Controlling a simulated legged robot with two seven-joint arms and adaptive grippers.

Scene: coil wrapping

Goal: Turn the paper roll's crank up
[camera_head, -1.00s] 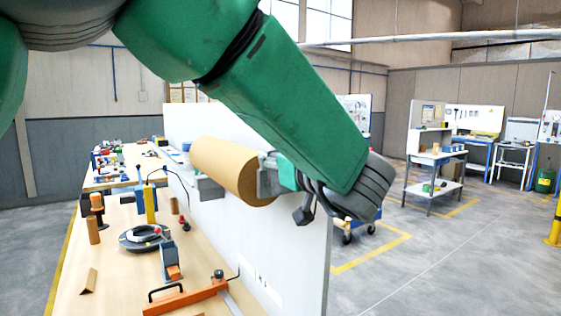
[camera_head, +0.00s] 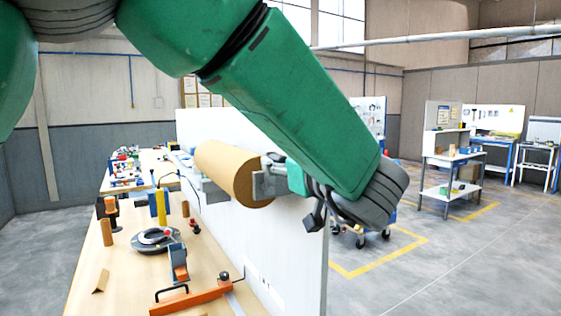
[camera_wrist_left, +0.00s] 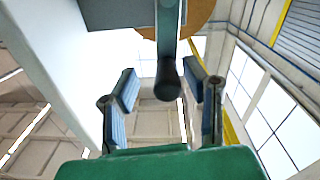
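The brown paper roll (camera_head: 232,173) is mounted on the white upright panel (camera_head: 290,245), with a grey bracket (camera_head: 264,185) at its near end. My left gripper (camera_head: 290,182) is beside that end, partly hidden behind my own wrist. In the left wrist view, the crank's grey arm (camera_wrist_left: 167,35) comes down from the top and ends in a black handle (camera_wrist_left: 170,80). My left gripper (camera_wrist_left: 163,87) is open, with a finger on each side of the handle. The handle appears closer to the right finger; contact cannot be told. The roll's edge shows behind (camera_wrist_left: 200,14). My right gripper is not in view.
The workbench (camera_head: 125,265) left of the panel carries an orange tool (camera_head: 192,298), a dark round reel (camera_head: 155,240) and small parts. Open floor lies right of the panel, with a wheeled trolley (camera_head: 362,235) and a shelf table (camera_head: 450,180) farther back.

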